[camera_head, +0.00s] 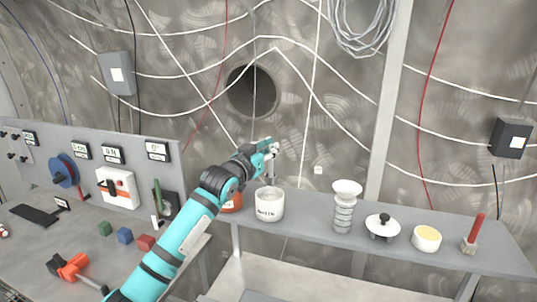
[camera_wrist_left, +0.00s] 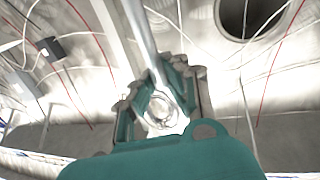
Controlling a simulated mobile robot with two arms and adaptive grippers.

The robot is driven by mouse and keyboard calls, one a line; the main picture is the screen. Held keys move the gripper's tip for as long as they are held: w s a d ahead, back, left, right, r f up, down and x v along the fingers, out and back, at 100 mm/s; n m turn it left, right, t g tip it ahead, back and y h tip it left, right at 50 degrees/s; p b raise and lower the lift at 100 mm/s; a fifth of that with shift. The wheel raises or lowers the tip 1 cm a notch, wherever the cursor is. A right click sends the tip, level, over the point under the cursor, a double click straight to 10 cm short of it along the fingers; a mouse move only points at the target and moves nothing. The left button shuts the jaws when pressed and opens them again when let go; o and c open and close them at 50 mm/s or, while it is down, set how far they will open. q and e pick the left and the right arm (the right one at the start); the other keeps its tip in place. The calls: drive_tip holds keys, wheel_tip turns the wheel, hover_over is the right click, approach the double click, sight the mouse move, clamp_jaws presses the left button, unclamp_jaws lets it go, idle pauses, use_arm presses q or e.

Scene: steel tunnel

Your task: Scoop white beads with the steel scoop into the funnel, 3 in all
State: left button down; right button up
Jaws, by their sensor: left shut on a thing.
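My left gripper (camera_head: 270,148) is above the white labelled jar (camera_head: 269,208) on the grey shelf. It is shut on the steel scoop, whose handle (camera_wrist_left: 140,30) runs up between the fingers (camera_wrist_left: 163,98) in the left wrist view. In the head view a thin part of the scoop (camera_head: 271,172) hangs down towards the jar mouth. I cannot tell whether its bowl touches the beads, and the beads are not clear. The white funnel (camera_head: 346,187) stands upright on a ribbed clear vessel (camera_head: 343,216), to the right of the jar. My right gripper is not in view.
An orange jar (camera_head: 232,204) is partly hidden behind my left arm. A bench with coloured blocks (camera_head: 125,236) lies at left.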

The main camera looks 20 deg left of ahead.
sight(268, 178)
use_arm(q)
drive_tip(key=shift+f, duration=0.3)
drive_tip(key=shift+f+b, duration=0.3)
drive_tip(key=shift+b, duration=0.05)
drive_tip(key=shift+a+f+b, duration=0.1)
drive_tip(key=shift+f+b, duration=0.2)
drive_tip(key=shift+a+f+b, duration=0.1)
drive_tip(key=shift+f+b, duration=0.65)
drive_tip(key=shift+f, duration=0.45)
wheel_tip(268, 178, down, 2)
drive_tip(key=shift+f+b, duration=0.15)
drive_tip(key=shift+b, duration=1.05)
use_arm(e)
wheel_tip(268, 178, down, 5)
use_arm(q)
wheel_tip(268, 178, up, 2)
drive_tip(key=shift+p, duration=0.9)
drive_tip(key=shift+r+p, duration=0.75)
drive_tip(key=shift+r, duration=0.2)
drive_tip(key=shift+r+p, duration=1.2)
drive_tip(key=shift+r, duration=0.2)
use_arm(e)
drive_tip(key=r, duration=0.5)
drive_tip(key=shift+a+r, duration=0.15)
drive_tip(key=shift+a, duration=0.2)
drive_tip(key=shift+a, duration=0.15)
